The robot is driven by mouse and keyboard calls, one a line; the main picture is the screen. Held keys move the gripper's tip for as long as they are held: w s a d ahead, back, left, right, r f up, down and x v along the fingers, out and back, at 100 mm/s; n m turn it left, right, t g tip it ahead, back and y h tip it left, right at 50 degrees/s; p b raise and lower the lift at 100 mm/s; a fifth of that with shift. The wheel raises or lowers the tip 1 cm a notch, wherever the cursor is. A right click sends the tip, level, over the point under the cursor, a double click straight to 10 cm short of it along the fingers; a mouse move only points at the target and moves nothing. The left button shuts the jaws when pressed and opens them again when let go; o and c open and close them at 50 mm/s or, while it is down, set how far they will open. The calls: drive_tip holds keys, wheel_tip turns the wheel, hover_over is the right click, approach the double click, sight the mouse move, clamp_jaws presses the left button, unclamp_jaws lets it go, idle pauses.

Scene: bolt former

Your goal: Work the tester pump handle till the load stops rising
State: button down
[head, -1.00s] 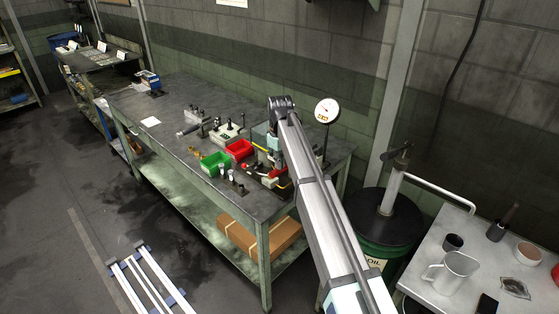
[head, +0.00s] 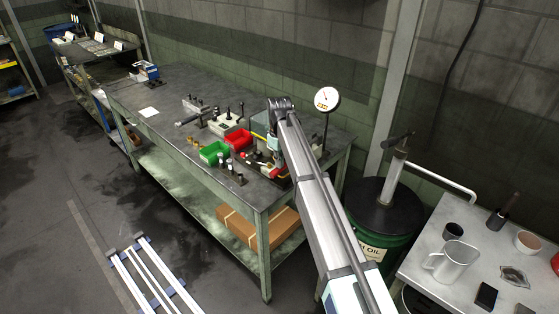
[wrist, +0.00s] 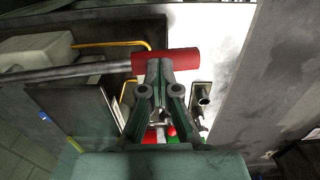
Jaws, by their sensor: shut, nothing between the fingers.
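The tester's pump handle shows in the wrist view as a grey rod ending in a red grip (wrist: 165,61). My gripper (wrist: 158,66) is shut and empty, its tips meeting at the red grip. They overlap it in this view; I cannot tell whether they touch. In the head view the tester's round white gauge (head: 326,98) stands on a thin post at the back of the bench. Its needle is too small to read surely. My arm hides much of the tester and the handle there.
The bench (head: 190,95) holds a green bin (head: 213,152), a red bin (head: 239,138) and several small tools left of the tester. A green oil drum (head: 385,215) with a pump stands right of the bench, beside a side table (head: 430,235). A cardboard box (head: 258,226) lies below.

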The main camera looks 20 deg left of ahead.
wheel_tip(320, 180, up, 11)
drive_tip(key=p, duration=0.5)
drive_tip(key=shift+r+p, duration=0.15)
drive_tip(key=shift+p, duration=0.15)
idle(1.4)
